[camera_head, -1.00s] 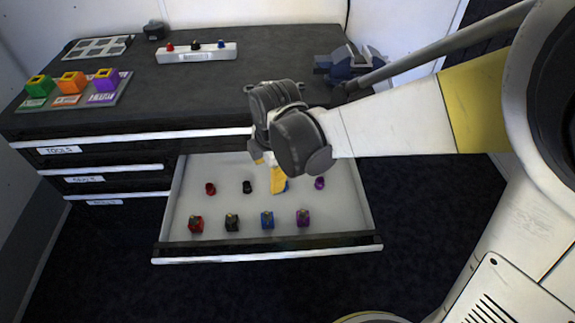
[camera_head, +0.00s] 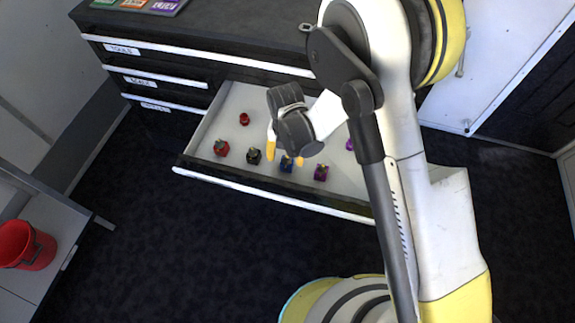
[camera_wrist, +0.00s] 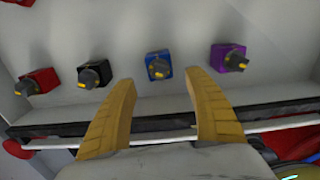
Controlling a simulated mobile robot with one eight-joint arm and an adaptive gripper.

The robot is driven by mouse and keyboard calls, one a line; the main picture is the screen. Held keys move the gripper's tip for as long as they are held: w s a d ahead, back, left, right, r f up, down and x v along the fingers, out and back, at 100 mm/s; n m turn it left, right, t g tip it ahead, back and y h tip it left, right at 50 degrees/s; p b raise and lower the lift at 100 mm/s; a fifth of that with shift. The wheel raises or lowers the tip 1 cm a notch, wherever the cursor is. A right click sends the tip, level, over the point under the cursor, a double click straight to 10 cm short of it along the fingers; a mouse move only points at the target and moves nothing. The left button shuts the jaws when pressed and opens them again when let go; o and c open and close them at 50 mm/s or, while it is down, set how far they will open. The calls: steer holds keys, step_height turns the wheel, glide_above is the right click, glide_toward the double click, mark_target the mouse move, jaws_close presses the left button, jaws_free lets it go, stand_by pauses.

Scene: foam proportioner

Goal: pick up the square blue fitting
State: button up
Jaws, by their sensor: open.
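The square blue fitting (camera_head: 286,166) sits in the front row of the open drawer, between the black and purple square fittings. In the wrist view the blue fitting (camera_wrist: 158,66) has a dark round knob with a yellow mark and lies just beyond the gap between my two yellow fingers. My gripper (camera_head: 285,158) is open and empty over the front row, close to the blue fitting. In the wrist view the fingertips of my gripper (camera_wrist: 160,78) are spread to either side of it. I cannot tell the exact height left above it.
Square red (camera_head: 221,147), black (camera_head: 254,156) and purple (camera_head: 321,173) fittings share the row. A round red fitting (camera_head: 244,119) lies behind. The drawer's front edge (camera_wrist: 60,130) runs just beneath my fingers. A red bucket (camera_head: 27,246) stands at the left.

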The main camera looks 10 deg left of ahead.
mark_target(287, 163)
steer(key=f+b, duration=0.1)
steer(key=f, duration=0.1)
steer(key=w+f+b, duration=0.1)
steer(key=f, duration=0.2)
steer(key=shift+f+b, duration=0.1)
steer(key=shift+b, duration=0.3)
steer(key=shift+d, duration=0.1)
jaws_close()
